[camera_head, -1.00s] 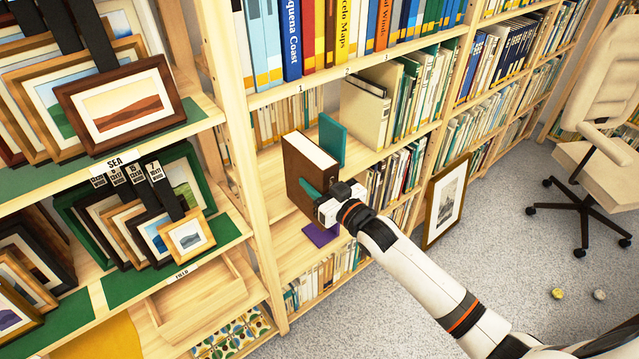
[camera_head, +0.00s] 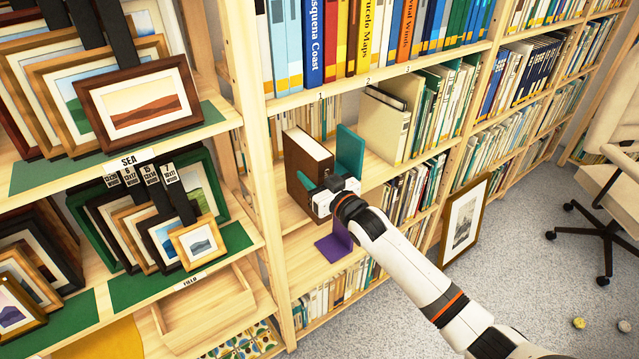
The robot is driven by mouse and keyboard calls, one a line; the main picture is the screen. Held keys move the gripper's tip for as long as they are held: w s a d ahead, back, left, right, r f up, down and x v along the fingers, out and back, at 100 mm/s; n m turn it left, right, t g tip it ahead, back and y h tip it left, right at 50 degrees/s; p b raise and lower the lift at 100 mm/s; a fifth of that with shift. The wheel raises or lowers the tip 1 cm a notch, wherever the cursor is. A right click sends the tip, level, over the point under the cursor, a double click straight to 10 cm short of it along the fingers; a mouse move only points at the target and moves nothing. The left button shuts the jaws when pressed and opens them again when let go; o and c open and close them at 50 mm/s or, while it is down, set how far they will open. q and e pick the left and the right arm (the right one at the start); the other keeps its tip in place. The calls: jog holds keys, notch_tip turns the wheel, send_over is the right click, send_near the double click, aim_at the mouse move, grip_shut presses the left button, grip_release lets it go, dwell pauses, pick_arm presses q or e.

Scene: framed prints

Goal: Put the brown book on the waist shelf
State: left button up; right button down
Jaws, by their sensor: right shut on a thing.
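The brown book (camera_head: 299,163), with pale page edges on top, is upright inside the waist-height shelf bay, in the head view. My right gripper (camera_head: 325,184) is shut on its near end, with a teal-green finger against its side. Just right of the book stands a teal upright plate (camera_head: 351,152), like a bookend. The waist shelf board (camera_head: 289,212) shows below the book. I cannot tell whether the book's bottom touches it. My left gripper is not in view.
A wooden upright (camera_head: 262,190) borders the left. Framed prints (camera_head: 140,105) stand on the left racks. A framed picture (camera_head: 464,222) leans at the lower right.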

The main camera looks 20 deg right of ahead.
jog(key=shift+b+x, duration=2.35)
jog(key=shift+x, duration=1.55)
jog(key=shift+f, duration=0.35)
jog(key=c, duration=0.8)
grip_release()
jog(key=shift+s, duration=0.15)
jog(key=shift+o, duration=0.2)
jog(key=shift+d+f, duration=0.1)
jog(key=shift+f, duration=0.25)
jog(key=v, duration=1.2)
jog(key=shift+r, duration=0.2)
jog(key=shift+f, duration=0.1)
